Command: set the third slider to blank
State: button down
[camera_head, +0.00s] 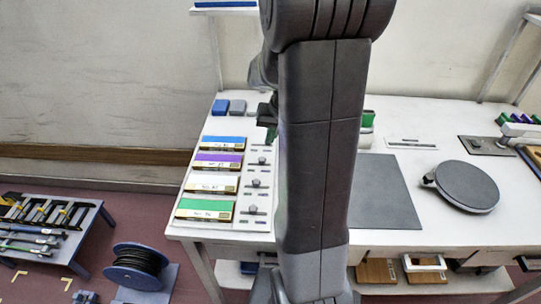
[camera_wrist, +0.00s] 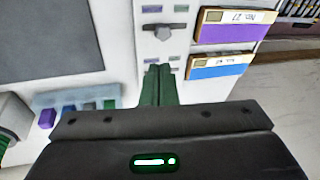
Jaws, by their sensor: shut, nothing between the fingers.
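A column of sliders runs down the left part of the white table in the head view, beside labelled cards. Counted from the back, the third slider (camera_head: 257,184) sits beside the white-faced card (camera_head: 212,183). Its marks are too small to read. The second slider (camera_head: 262,161) is beside the purple card (camera_head: 217,161); the fourth (camera_head: 252,210) is beside the green card (camera_head: 205,210). My gripper (camera_wrist: 159,72) is shut and empty, its green fingers pointing at the panel near the blue card (camera_wrist: 218,66). They hide the first slider's place. The second slider's grey knob shows in the wrist view (camera_wrist: 163,32).
A dark grey mat (camera_head: 383,190) and a round dark plate (camera_head: 467,185) lie right of my arm. Small blue and grey blocks (camera_head: 228,107) sit behind the cards. A low tool rack (camera_head: 50,225) and a cable reel (camera_head: 138,265) stand on the floor at left.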

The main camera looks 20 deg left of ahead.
aim_at(262, 162)
jog(key=s+d+f+m+y+b, duration=0.1)
jog(key=d+m+y+b, duration=0.15)
jog(key=d+m, duration=0.6)
jog(key=s+d+m+y+b, duration=0.1)
jog(key=d+m+y+b, duration=0.2)
jog(key=m, duration=1.1)
jog(key=shift+m+g, duration=0.25)
jog(key=shift+g, duration=0.25)
jog(key=x, duration=1)
jog(key=shift+d+f, duration=0.25)
jog(key=shift+d, duration=0.1)
jog(key=a, duration=0.3)
jog(key=shift+r+p, duration=0.25)
jog(key=shift+p, duration=0.1)
jog(key=shift+w+a, duration=0.15)
jog(key=shift+a, duration=0.2)
